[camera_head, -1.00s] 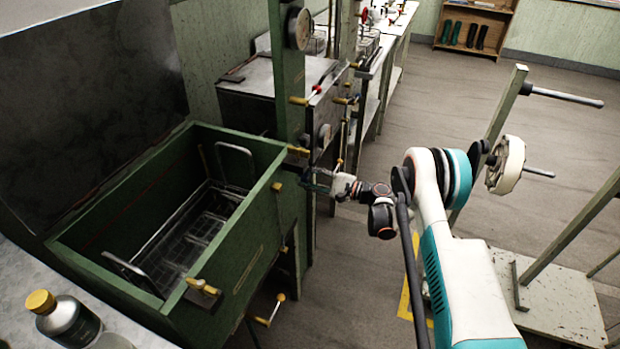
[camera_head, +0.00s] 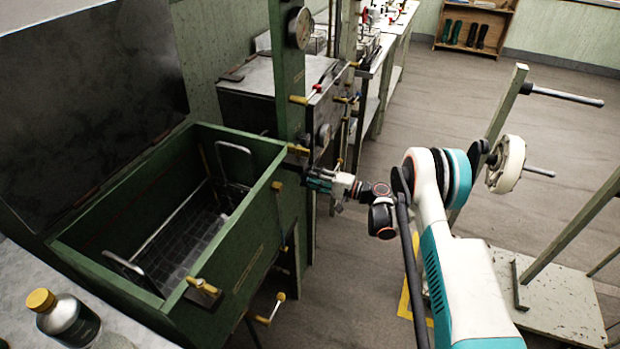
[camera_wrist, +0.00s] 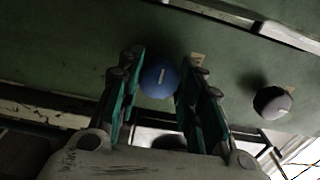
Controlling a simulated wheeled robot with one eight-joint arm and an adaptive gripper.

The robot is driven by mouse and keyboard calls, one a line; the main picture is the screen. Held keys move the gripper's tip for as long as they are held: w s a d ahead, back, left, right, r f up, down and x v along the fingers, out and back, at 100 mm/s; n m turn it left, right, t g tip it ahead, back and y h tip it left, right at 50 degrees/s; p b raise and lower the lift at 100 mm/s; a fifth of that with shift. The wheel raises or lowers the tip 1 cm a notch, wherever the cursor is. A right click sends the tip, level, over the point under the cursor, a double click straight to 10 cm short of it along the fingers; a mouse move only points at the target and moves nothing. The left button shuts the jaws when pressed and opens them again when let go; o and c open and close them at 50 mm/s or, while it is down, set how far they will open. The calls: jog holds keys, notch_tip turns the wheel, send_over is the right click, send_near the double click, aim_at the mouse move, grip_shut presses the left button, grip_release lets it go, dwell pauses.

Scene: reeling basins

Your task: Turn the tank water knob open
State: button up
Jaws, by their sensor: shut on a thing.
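The green tank (camera_head: 222,285) stands open at left in the head view, with a wire basket (camera_head: 150,240) inside. In the wrist view a round blue knob (camera_wrist: 158,80) with a pale mark sits at a green panel, between my two fingers. My gripper (camera_wrist: 155,92) is shut on this knob. In the head view my gripper (camera_head: 308,181) is at the tank's right end, and its fingers hide the knob.
Yellow-handled valves (camera_head: 202,286) sit on the tank's front, with another low down (camera_head: 272,307). A green post with a gauge (camera_head: 299,28) rises behind. A bottle (camera_head: 66,318) stands at lower left. A reel stand (camera_head: 545,278) is at right. Open floor lies between.

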jog(key=shift+f, duration=0.1)
dwell(0.3)
jog(key=o, duration=1.1)
jog(key=shift+c, duration=0.2)
jog(key=v, duration=1.2)
